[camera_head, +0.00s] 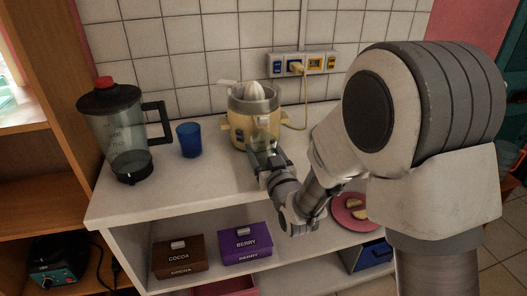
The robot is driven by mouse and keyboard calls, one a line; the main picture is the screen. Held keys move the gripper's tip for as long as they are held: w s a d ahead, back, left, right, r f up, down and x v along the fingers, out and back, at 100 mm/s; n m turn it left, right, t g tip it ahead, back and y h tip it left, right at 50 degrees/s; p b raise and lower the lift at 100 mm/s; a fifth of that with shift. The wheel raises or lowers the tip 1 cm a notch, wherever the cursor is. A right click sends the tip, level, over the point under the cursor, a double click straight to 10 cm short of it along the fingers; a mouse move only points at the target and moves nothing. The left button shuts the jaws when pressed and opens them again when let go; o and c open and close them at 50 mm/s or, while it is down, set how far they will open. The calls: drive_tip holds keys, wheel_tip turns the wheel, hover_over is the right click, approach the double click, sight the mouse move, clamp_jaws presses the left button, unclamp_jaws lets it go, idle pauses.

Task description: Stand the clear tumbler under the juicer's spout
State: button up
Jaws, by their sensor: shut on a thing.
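The yellow juicer (240,126) with a white cone stands on the white counter near the tiled wall. My gripper (266,160) is at the juicer's front, low over the counter. It is shut on the clear tumbler (263,139), which looks upright and shows faintly against the juicer's front right side. The spout is hard to make out behind the tumbler. I cannot tell whether the tumbler's base touches the counter or whether it is directly beneath the spout.
A blue cup (189,140) and a clear jug with a black lid (127,130) stand left of the juicer. A pink plate with food pieces (350,213) is at the right, behind my arm. Cocoa (180,256) and berry (245,244) boxes are on the shelf below.

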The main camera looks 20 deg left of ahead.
idle(0.3)
drive_tip(key=o, duration=1.5)
drive_tip(key=shift+s+f, duration=0.1)
